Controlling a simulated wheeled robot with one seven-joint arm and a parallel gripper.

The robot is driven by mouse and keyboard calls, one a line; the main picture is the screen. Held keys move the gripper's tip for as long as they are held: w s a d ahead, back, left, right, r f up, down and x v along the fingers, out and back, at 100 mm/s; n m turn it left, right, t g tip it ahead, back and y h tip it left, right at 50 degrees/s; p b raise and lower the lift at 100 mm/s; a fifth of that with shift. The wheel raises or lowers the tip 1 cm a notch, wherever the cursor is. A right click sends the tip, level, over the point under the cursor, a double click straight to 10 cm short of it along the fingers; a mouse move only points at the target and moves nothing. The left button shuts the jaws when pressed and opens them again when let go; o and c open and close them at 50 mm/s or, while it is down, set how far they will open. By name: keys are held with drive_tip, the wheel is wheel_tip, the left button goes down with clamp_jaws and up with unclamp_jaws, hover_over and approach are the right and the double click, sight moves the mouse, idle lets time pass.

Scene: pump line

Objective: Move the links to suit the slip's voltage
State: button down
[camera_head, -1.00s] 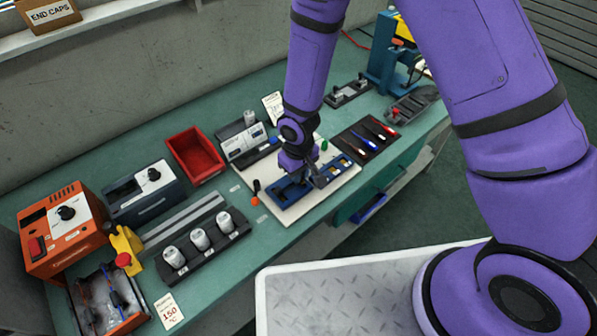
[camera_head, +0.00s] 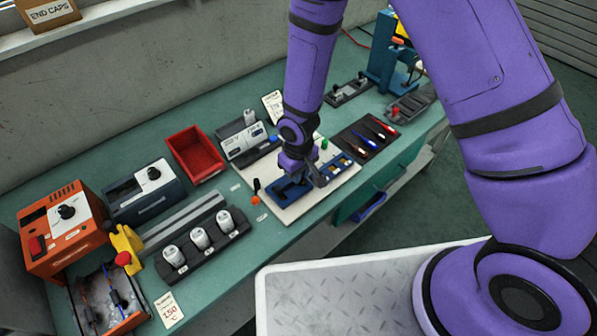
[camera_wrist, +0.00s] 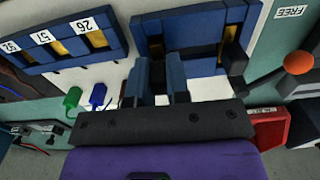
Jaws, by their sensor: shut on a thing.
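My gripper (camera_head: 318,182) is over the blue terminal block on the white board (camera_head: 300,208). In the wrist view the two fingers (camera_wrist: 160,85) are close together on a small part that they mostly hide; I cannot tell its shape. The left part of the block (camera_head: 288,190) also shows in the wrist view (camera_wrist: 200,25), with a brass strip inside. The other part (camera_head: 343,166) carries number labels and brass strips in the wrist view (camera_wrist: 65,48). A white slip (camera_head: 272,103) stands at the back; its print is too small to read.
A black-handled, orange-tipped piece (camera_head: 256,192) stands left of the board. A dark mat with screwdrivers (camera_head: 366,142) lies to the right. A red bin (camera_head: 194,152), a grey meter (camera_head: 240,145) and a rack of white cylinders (camera_head: 203,245) stand nearby.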

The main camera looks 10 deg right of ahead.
drive_tip(key=shift+f, duration=0.4)
idle(0.8)
drive_tip(key=c, duration=0.8)
unclamp_jaws()
drive_tip(key=shift+c, duration=0.2)
drive_tip(key=shift+r, duration=3.75)
clamp_jaws()
